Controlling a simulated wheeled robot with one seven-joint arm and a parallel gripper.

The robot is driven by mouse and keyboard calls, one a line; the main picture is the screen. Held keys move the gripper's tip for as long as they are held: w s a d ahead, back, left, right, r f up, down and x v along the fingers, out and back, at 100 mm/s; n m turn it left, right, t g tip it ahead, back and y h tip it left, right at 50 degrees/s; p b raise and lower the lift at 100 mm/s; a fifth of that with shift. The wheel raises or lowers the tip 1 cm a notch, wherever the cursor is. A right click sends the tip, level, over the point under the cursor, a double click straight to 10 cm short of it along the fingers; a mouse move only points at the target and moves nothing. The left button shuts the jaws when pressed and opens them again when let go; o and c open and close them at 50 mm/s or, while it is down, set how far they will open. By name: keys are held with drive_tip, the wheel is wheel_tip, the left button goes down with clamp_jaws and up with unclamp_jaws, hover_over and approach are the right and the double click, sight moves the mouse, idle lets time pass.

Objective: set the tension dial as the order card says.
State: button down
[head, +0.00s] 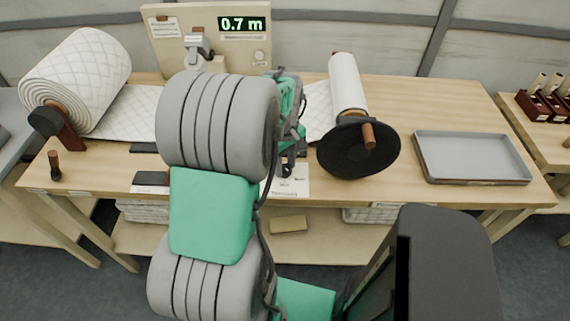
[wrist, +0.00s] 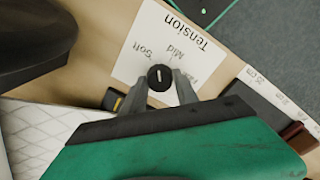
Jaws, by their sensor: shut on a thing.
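The tension dial (wrist: 160,78) is a small black round knob with a white line, on a white plate (wrist: 140,68) marked Tension, Soft, Mid and a third word partly hidden by a finger. The white line points up in the wrist view, roughly between Soft and Mid. My gripper (wrist: 159,86) is shut on the dial, one grey finger on each side. In the head view my arm hides the dial, and part of the white plate (head: 293,185) shows at the table's front. A small printed card (head: 164,27) is on the upright panel; its text is too small to read.
A quilted wadding roll (head: 88,75) stands at the left, its sheet running right across the table. A roll with a black disc (head: 340,158) is right of my arm. A grey tray (head: 470,178) lies at the right. The panel display (head: 241,24) reads 0.7 m.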

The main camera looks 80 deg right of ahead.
sight(285, 167)
drive_tip(key=m, duration=0.4)
drive_tip(key=shift+m, duration=0.4)
drive_tip(key=m, duration=1)
drive_tip(key=shift+m, duration=2.3)
drive_tip(key=c, duration=0.9)
unclamp_jaws()
drive_tip(key=shift+c, duration=0.2)
wheel_tip(285, 167, up, 8)
drive_tip(key=shift+f+b, duration=0.1)
drive_tip(key=shift+b, duration=0.2)
